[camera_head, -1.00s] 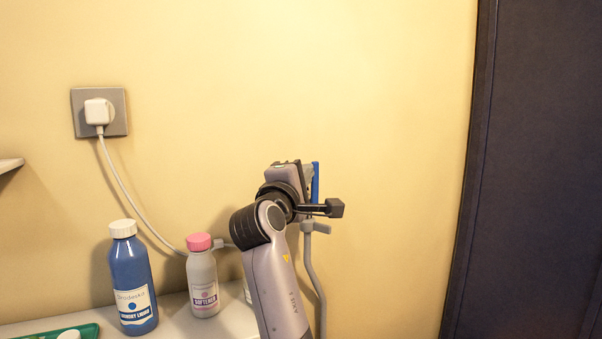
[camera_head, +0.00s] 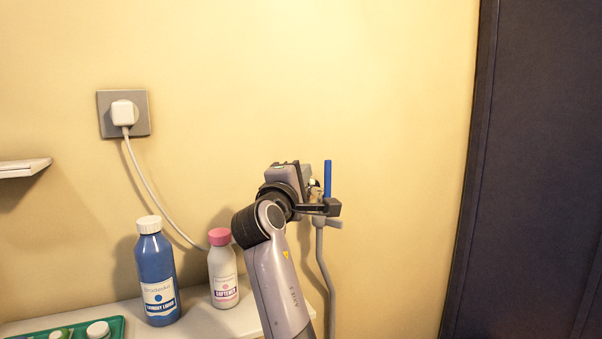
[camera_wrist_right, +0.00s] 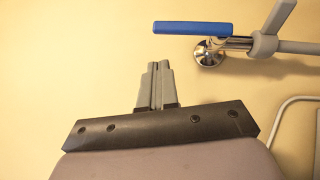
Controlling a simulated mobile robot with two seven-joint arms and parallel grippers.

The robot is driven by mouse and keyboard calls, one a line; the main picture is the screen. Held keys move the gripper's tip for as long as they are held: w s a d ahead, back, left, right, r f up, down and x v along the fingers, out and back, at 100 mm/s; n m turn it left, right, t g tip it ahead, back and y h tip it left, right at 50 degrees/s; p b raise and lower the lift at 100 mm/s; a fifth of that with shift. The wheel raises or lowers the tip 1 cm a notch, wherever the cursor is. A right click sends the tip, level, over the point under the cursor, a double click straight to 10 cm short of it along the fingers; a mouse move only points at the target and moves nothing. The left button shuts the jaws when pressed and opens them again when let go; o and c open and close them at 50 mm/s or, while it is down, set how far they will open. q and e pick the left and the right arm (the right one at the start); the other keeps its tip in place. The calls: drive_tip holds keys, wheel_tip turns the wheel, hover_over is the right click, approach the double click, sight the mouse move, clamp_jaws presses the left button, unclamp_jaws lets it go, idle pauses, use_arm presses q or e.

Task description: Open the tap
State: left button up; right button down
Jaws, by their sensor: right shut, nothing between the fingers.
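The tap is on the wall, with a blue lever handle (camera_head: 327,178) standing upright just right of my right gripper in the head view. In the wrist view the blue handle (camera_wrist_right: 192,28) lies level above the fingers, over a chrome fitting (camera_wrist_right: 208,52). A grey hose (camera_head: 322,260) runs down from the tap. My right gripper (camera_wrist_right: 156,70) has its fingers together and empty, pointing toward the wall beside the handle, apart from it in the picture. In the head view my wrist and gripper (camera_head: 313,190) partly hide the tap body. My left gripper is not in view.
A blue laundry bottle (camera_head: 157,275) and a white bottle with pink cap (camera_head: 223,275) stand on a white surface (camera_head: 205,322) to the left. A green tray (camera_head: 112,327) is at the lower left. A plugged socket (camera_head: 140,112) is on the wall. A dark panel (camera_head: 540,170) is at right.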

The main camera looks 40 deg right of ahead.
drive_tip(key=r+b+v, duration=0.1)
drive_tip(key=b+v, duration=0.1)
drive_tip(key=v, duration=0.8)
drive_tip(key=shift+a+r, duration=0.2)
drive_tip(key=shift+a, duration=0.05)
